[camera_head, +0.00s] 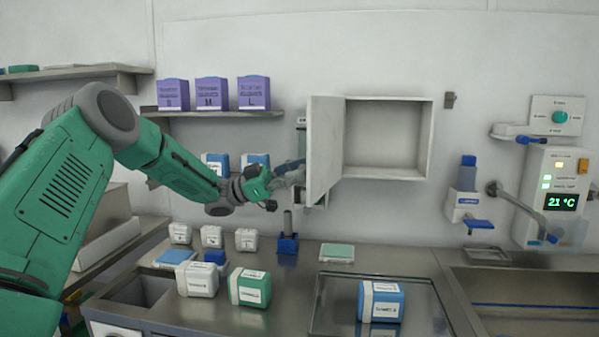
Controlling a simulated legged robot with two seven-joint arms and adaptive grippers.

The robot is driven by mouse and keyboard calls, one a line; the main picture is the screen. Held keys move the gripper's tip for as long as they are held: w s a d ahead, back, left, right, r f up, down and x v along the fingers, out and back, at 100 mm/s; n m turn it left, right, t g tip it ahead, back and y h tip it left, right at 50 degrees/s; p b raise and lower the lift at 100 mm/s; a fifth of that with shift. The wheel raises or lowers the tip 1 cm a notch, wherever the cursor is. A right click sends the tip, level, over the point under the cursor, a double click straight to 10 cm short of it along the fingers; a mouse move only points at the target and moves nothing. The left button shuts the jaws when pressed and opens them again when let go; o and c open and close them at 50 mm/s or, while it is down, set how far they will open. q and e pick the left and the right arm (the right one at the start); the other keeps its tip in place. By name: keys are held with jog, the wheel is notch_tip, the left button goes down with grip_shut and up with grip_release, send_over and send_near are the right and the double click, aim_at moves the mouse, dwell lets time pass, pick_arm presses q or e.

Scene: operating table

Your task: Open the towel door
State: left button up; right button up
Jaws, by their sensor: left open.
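The towel door (324,150) is a pale panel hinged at the left side of a white wall cabinet (432,140). It stands swung open toward me, and the cabinet's interior looks empty. My left gripper (292,176) is at the door's left, outer side, near its lower half. It is open with nothing visibly held. Its fingertips are small and partly hidden by the door edge, so I cannot tell whether they touch the door. My right gripper is out of view.
Purple boxes (211,93) stand on a shelf (225,114) left of the cabinet. Several white and green containers (250,287) stand on the counter below my arm. A blue-and-white container (381,301) sits on a tray (330,300). A sink (530,300) is at right.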

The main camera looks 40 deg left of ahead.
pick_arm(q)
jog(key=v, duration=1.2)
jog(key=shift+w, duration=0.1)
jog(key=shift+a+f, duration=0.1)
jog(key=shift+f, duration=0.1)
